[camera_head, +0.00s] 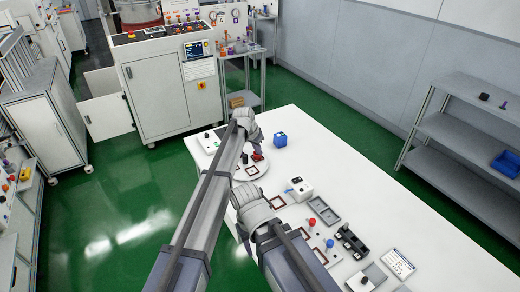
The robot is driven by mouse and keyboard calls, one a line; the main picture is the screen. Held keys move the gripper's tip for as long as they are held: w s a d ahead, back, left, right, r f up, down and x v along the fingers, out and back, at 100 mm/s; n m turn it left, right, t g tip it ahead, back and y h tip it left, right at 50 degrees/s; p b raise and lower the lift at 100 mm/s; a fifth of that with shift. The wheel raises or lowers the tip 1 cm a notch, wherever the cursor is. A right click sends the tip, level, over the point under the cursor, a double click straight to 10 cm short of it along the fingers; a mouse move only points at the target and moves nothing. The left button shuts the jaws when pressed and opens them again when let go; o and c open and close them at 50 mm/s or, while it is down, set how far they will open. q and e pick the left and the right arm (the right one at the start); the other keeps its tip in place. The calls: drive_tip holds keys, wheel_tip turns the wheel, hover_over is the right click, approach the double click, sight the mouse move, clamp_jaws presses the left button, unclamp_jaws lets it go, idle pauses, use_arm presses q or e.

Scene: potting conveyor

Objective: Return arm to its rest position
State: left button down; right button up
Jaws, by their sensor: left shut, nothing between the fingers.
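My left arm (207,205) reaches up the picture from the bottom, over the left edge of the white table. Its wrist bends down near the far end of the table. The left gripper (259,154) is small and partly hidden there, above a round pale plate (262,169) with small red parts near it. It is shut and holds nothing. My right arm (285,258) comes in from the bottom and is folded, with its joint over the table's left edge. The right gripper does not show.
The white table (400,205) has a clear right side. A grey shelf (460,130) stands right.

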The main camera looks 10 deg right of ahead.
use_arm(q)
drive_tip(key=shift+s+a+r, duration=0.2)
drive_tip(key=shift+r, duration=0.05)
use_arm(e)
drive_tip(key=shift+r, duration=0.25)
use_arm(q)
drive_tip(key=s+a+f+n+g+y, duration=0.15)
drive_tip(key=s+a+n, duration=0.25)
drive_tip(key=s+a, duration=1.2)
drive_tip(key=s+a+n+g+y, duration=0.15)
drive_tip(key=s+a+n, duration=0.35)
drive_tip(key=s+a, duration=1.15)
drive_tip(key=s+d+m, duration=0.2)
drive_tip(key=s+d, duration=0.2)
drive_tip(key=d, duration=0.3)
drive_tip(key=s+d+m+y, duration=0.1)
drive_tip(key=s+d+m, duration=0.1)
drive_tip(key=s+d, duration=0.2)
drive_tip(key=d, duration=0.3)
drive_tip(key=shift+s+d, duration=0.3)
use_arm(e)
drive_tip(key=shift+c, duration=0.3)
